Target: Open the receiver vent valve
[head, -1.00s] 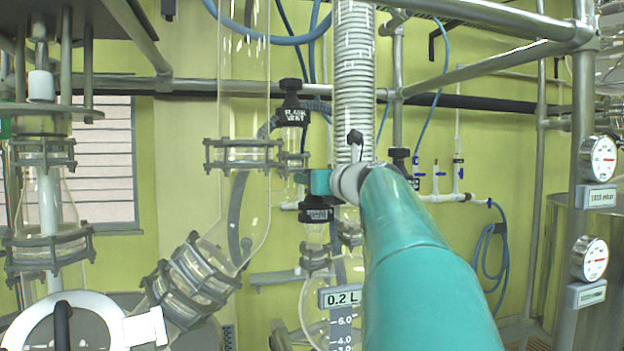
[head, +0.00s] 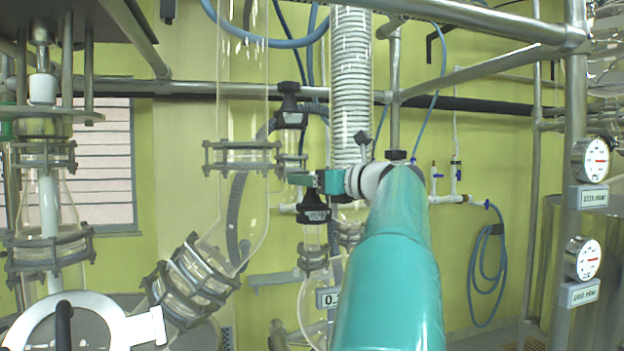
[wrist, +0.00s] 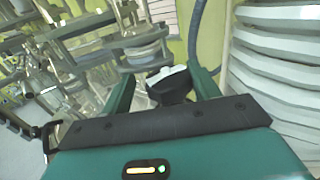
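The black vent valve (head: 313,211) with a small dark label sits above the receiver flask (head: 312,295) in the head view; its label is too small to read. A similar black valve marked as flask vent (head: 290,108) is higher up. My teal gripper (head: 303,179) is at the top of the lower valve. In the wrist view my gripper (wrist: 162,84) is open, with a black valve knob (wrist: 172,86) and its white tag between the fingers. Gaps show on both sides of the knob. Its lower part is hidden behind the gripper body.
A ribbed white column (head: 351,90) rises close behind my gripper; its coils (wrist: 275,70) fill the right of the wrist view. A glass tube with a clamped flange (head: 242,158) stands left. Steel rails (head: 470,20) cross above. Two gauges (head: 591,160) are at right.

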